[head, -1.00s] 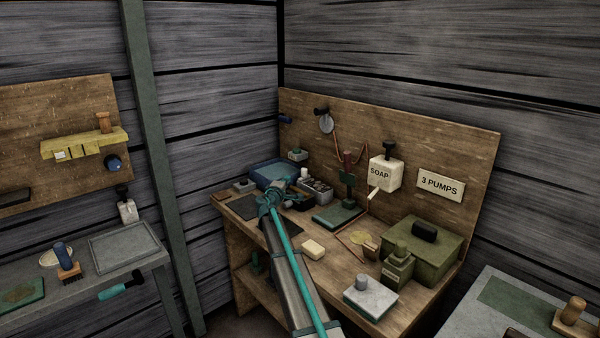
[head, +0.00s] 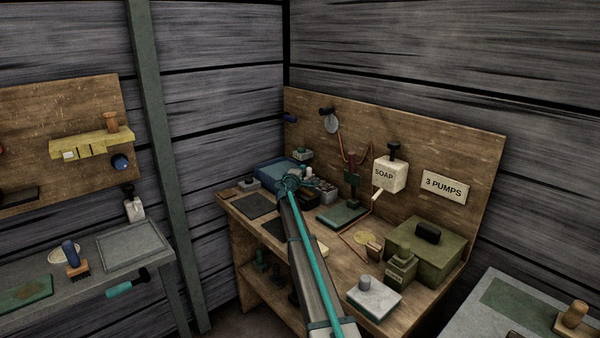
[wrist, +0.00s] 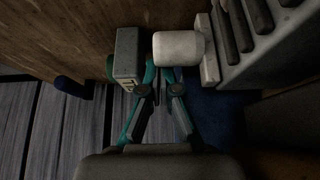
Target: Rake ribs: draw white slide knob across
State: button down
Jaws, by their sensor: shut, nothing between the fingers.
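The white slide knob (wrist: 180,48) is a pale rounded cylinder, large in the wrist view just beyond my fingertips. My gripper (wrist: 158,76) has teal fingers, shut with nothing between them. Its tips lie at the knob's lower left side; I cannot tell whether they touch it. A row of dark rounded ribs (wrist: 235,28) in a grey frame lies to the knob's right. In the head view, the grey ribbed box (head: 324,189) sits at the back of the bench, and my arm's wrist hides its left part and the fingertips.
A grey block (wrist: 128,55) stands close left of my fingers. In the head view, a blue tray (head: 268,172) lies behind my wrist. A green stand (head: 344,214), soap dispenser (head: 390,175) and green box (head: 425,246) stand to the right.

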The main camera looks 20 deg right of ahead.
jog(key=s+d+b, duration=0.1)
jog(key=s+b, duration=0.1)
jog(key=s, duration=0.2)
jog(key=s+d+b, duration=0.1)
jog(key=s, duration=0.3)
jog(key=s+d+b, duration=0.2)
jog(key=s, duration=0.3)
jog(key=shift+f+b, duration=0.1)
jog(key=shift+b, duration=0.2)
jog(key=shift+s+d, duration=0.1)
jog(key=shift+d, duration=0.05)
jog(key=shift+s+a+f, duration=0.15)
jog(key=shift+s+a, duration=0.15)
jog(key=shift+s, duration=0.15)
jog(key=b+v, duration=0.2)
jog(key=v, duration=0.7)
jog(key=shift+w+a+r+b, duration=0.2)
jog(key=shift+w+a+b, duration=0.05)
jog(key=shift+b, duration=0.05)
